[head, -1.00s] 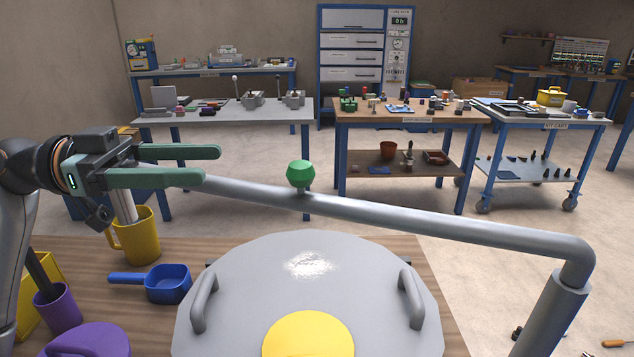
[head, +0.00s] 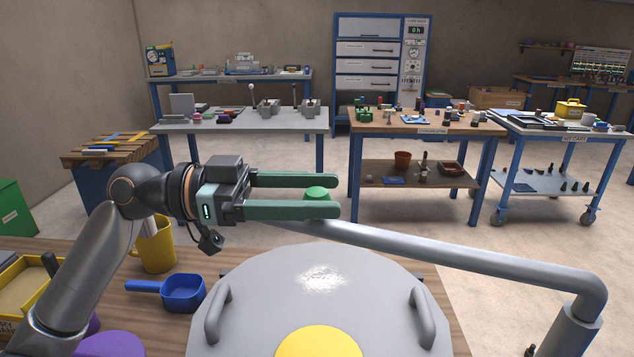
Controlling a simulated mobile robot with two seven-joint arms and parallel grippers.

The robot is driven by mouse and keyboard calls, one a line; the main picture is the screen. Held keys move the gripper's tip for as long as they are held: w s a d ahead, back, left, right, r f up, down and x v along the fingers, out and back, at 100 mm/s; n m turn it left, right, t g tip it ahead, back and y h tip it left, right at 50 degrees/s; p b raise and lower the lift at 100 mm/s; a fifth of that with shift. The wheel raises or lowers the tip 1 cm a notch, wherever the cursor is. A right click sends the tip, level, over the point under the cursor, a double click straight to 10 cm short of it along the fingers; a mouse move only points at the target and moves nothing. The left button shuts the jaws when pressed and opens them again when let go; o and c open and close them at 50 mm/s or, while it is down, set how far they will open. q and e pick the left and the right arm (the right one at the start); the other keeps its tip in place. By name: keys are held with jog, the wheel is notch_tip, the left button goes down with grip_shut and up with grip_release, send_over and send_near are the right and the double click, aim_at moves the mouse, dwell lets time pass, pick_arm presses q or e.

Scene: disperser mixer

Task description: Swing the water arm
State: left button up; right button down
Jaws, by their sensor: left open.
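The water arm is a grey pipe (head: 440,247) that runs from an upright post (head: 566,333) at the right across the back of the grey round lid (head: 270,290). A green knob (head: 317,192) stands on the pipe. My left gripper (head: 338,195) is open, and its two green fingers point right. The knob shows between the fingers, partly hidden by the near finger. I cannot tell whether either finger touches it. The left part of the pipe is hidden behind my gripper. My right gripper is not in view.
The lid has two grey handles (head: 218,313) and a yellow disc (head: 318,342). A blue scoop (head: 183,293) and a yellow mug (head: 157,250) stand on the wooden table to the left. Workbenches stand farther back, with open floor before them.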

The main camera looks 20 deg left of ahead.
pick_arm(q)
jog(key=shift+d, duration=0.2)
grip_shut()
dwell(0.6)
jog(key=shift+w, duration=0.1)
dwell(0.7)
